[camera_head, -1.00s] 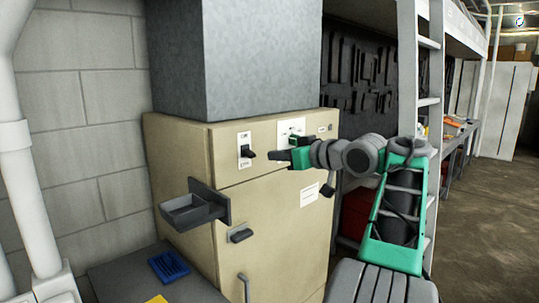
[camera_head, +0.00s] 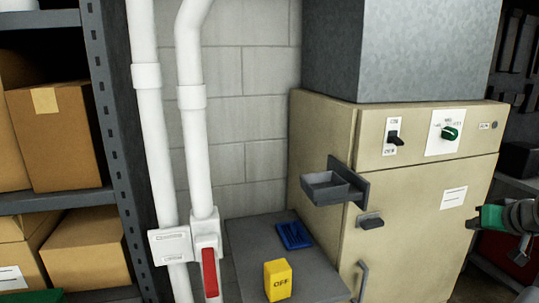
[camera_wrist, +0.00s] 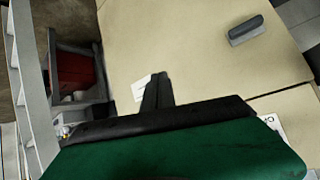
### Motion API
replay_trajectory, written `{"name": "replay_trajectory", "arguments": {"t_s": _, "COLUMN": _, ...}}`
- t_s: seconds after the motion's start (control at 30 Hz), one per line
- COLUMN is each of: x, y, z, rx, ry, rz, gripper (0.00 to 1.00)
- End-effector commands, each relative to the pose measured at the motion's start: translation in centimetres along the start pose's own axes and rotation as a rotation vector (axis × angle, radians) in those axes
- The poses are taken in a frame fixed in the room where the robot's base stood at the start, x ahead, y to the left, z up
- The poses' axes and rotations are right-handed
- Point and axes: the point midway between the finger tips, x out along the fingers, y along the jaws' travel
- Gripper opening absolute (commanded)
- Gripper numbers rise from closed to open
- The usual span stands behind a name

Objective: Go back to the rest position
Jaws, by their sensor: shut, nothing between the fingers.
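My gripper (camera_head: 471,222) is at the right edge of the head view, in front of the beige cabinet's (camera_head: 415,215) right side, below the row of controls and beside a white label (camera_head: 453,197). It is shut and empty. In the wrist view its dark fingers (camera_wrist: 158,92) are together before the beige panel, apart from the handle. Most of my arm is outside the head view. The cabinet carries a black toggle switch (camera_head: 394,139) and a green rotary knob (camera_head: 449,133).
A grey tray (camera_head: 328,189) and a small handle (camera_head: 370,221) stick out from the cabinet. A low grey bench (camera_head: 255,240) bears a blue item (camera_head: 293,236) and a yellow OFF block (camera_head: 278,280). White pipes, a red lever (camera_head: 210,272) and box-filled shelving stand left.

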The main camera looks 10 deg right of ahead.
Motion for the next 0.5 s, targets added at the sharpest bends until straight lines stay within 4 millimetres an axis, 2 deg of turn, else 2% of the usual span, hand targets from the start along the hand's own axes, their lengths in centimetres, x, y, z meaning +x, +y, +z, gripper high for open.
{"name": "replay_trajectory", "arguments": {"t_s": 0.03, "x": 0.8, "y": 1.4, "z": 4.0, "rx": 0.080, "ry": -0.085, "rz": 0.047, "gripper": 0.00}}
{"name": "replay_trajectory", "arguments": {"t_s": 0.07, "x": 0.9, "y": 2.2, "z": 6.4, "rx": 0.130, "ry": -0.138, "rz": 0.080, "gripper": 0.00}}
{"name": "replay_trajectory", "arguments": {"t_s": 0.1, "x": 1.1, "y": 2.7, "z": 10.0, "rx": 0.194, "ry": -0.213, "rz": 0.119, "gripper": 0.00}}
{"name": "replay_trajectory", "arguments": {"t_s": 0.17, "x": 1.2, "y": 1.8, "z": 15.1, "rx": 0.271, "ry": -0.332, "rz": 0.167, "gripper": 0.00}}
{"name": "replay_trajectory", "arguments": {"t_s": 0.2, "x": 1.1, "y": 0.3, "z": 18.4, "rx": 0.308, "ry": -0.411, "rz": 0.191, "gripper": 0.00}}
{"name": "replay_trajectory", "arguments": {"t_s": 0.27, "x": 0.7, "y": -2.6, "z": 22.9, "rx": 0.339, "ry": -0.522, "rz": 0.219, "gripper": 0.00}}
{"name": "replay_trajectory", "arguments": {"t_s": 0.3, "x": 0.2, "y": -4.9, "z": 25.7, "rx": 0.346, "ry": -0.590, "rz": 0.235, "gripper": 0.00}}
{"name": "replay_trajectory", "arguments": {"t_s": 0.37, "x": -0.6, "y": -8.7, "z": 29.4, "rx": 0.327, "ry": -0.675, "rz": 0.252, "gripper": 0.00}}
{"name": "replay_trajectory", "arguments": {"t_s": 0.4, "x": -1.3, "y": -11.4, "z": 31.6, "rx": 0.291, "ry": -0.718, "rz": 0.258, "gripper": 0.00}}
{"name": "replay_trajectory", "arguments": {"t_s": 0.5, "x": -2.5, "y": -17.8, "z": 35.0, "rx": 0.138, "ry": -0.753, "rz": 0.223, "gripper": 0.00}}
